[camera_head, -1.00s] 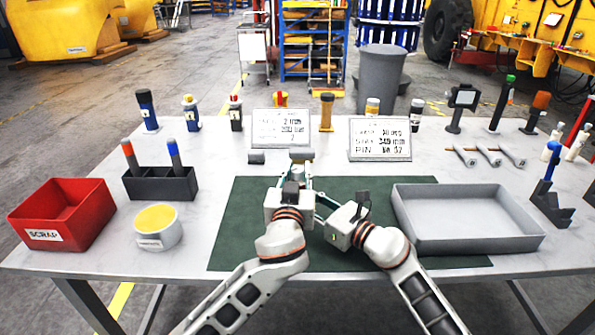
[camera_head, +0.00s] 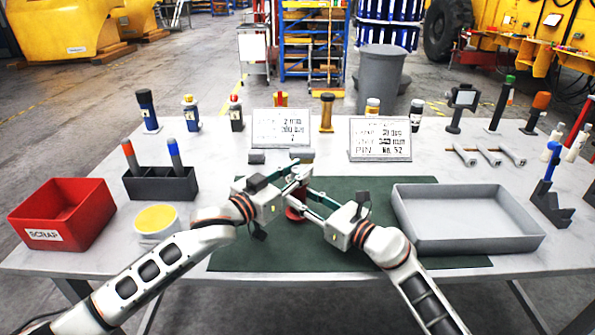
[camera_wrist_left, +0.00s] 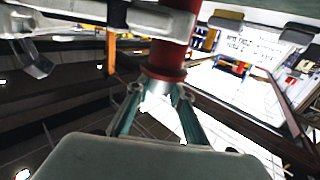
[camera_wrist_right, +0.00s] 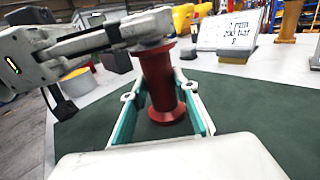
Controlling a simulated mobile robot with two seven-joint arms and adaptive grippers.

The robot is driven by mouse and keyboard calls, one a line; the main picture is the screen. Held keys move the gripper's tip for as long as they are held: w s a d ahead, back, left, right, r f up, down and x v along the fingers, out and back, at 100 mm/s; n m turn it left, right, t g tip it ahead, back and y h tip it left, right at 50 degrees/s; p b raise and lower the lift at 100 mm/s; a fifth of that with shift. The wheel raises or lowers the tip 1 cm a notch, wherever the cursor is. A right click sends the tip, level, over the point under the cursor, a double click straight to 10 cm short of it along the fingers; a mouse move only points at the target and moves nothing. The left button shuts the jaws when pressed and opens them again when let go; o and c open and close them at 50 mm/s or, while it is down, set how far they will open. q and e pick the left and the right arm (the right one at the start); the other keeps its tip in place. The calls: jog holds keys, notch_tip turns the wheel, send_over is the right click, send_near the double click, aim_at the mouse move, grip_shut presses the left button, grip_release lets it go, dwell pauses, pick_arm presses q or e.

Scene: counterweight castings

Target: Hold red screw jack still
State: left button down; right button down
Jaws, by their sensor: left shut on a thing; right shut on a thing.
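The red screw jack (camera_head: 295,214) stands on the green mat (camera_head: 350,258), mostly hidden behind my grippers in the head view. In the right wrist view its red body (camera_wrist_right: 160,80) and round flanged base look upright. My right gripper (camera_head: 303,200) is shut on the jack's red body, a finger on each side. My left gripper (camera_head: 299,176) is higher and is shut on the jack's upper part; the left wrist view shows a silver section (camera_wrist_left: 156,88) between its fingers, beside the red column (camera_wrist_left: 170,45).
A red scrap bin (camera_head: 98,213), a yellow-topped tub (camera_head: 158,238) and a dark holder (camera_head: 160,188) are left. Two sign plates (camera_head: 281,128) (camera_head: 380,139) stand behind. The mat's front is clear.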

pick_arm(q)
jog(key=shift+s+d+m+g+h, duration=0.1)
jog(key=shift+d+m+g+h, duration=0.05)
jog(key=shift+m+g+h, duration=0.4)
jog(key=shift+s+d+m+g+h, duration=0.1)
jog(key=shift+d+m+g+h, duration=0.05)
jog(key=shift+m+g+h, duration=0.35)
pick_arm(e)
jog(key=shift+a, duration=0.15)
pick_arm(q)
jog(key=shift+m+g+h, duration=0.25)
jog(key=shift+g, duration=0.1)
jog(key=shift+a, duration=0.1)
jog(key=c, duration=1.8)
grip_release()
jog(key=shift+o, duration=0.2)
jog(key=shift+w+a, duration=0.1)
jog(key=shift+a, duration=0.05)
jog(key=shift+a, duration=0.1)
jog(key=shift+a, duration=0.15)
jog(key=v, duration=1.1)
jog(key=shift+a, duration=0.3)
pick_arm(e)
jog(key=shift+d, duration=0.2)
